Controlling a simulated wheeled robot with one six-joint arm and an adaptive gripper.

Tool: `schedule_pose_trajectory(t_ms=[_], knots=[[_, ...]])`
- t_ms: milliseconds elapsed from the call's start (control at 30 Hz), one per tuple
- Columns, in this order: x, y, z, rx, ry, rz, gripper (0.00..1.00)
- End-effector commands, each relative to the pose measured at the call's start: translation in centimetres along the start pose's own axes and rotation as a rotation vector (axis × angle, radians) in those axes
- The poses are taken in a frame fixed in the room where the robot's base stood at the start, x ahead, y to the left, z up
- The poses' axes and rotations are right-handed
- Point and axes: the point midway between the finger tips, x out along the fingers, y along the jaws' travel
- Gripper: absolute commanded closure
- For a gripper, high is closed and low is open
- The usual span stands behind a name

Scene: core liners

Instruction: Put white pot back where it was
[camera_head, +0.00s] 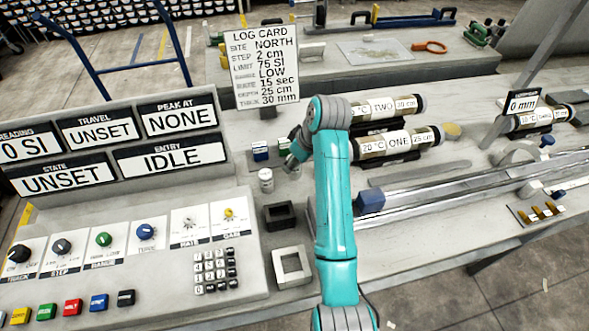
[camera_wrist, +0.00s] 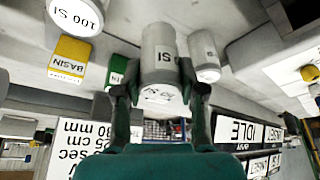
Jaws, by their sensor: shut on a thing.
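My gripper (camera_wrist: 160,88) is shut on a pale grey-white cylindrical pot (camera_wrist: 158,48) in the wrist view, with one finger on each side. The pot has a white label ending in "SI"; its other marks are hard to read. A second white pot (camera_wrist: 206,58) is close beside it on the right. A larger white pot marked 100 SI (camera_wrist: 76,14) is at the upper left. In the head view, my gripper (camera_head: 296,154) is small and partly hidden by my teal arm. A white pot (camera_head: 266,180) stands left of it on the bench.
A yellow BASIN block (camera_wrist: 69,58) and a green block (camera_wrist: 117,70) are left of the held pot. In the head view, a black square frame (camera_head: 279,215) and a white one (camera_head: 292,267) lie near the console (camera_head: 120,250). A log card (camera_head: 262,68) stands behind.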

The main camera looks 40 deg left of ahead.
Motion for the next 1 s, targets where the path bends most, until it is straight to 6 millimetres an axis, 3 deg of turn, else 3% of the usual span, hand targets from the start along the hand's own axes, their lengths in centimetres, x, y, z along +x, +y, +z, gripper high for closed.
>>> schedule_pose_trajectory(t_ms=[233, 633, 667, 733, 1000], knots=[[3.3, 0.0, 1.4, 0.001, -0.001, -0.001, 1.0], [3.8, 0.0, 1.6, 0.001, -0.001, -0.001, 1.0], [3.8, 0.0, 1.6, 0.0, -0.001, -0.001, 0.55], [3.8, 0.0, 1.6, 0.001, -0.001, -0.001, 0.38], [3.8, 0.0, 1.6, 0.001, -0.001, -0.001, 0.35]])
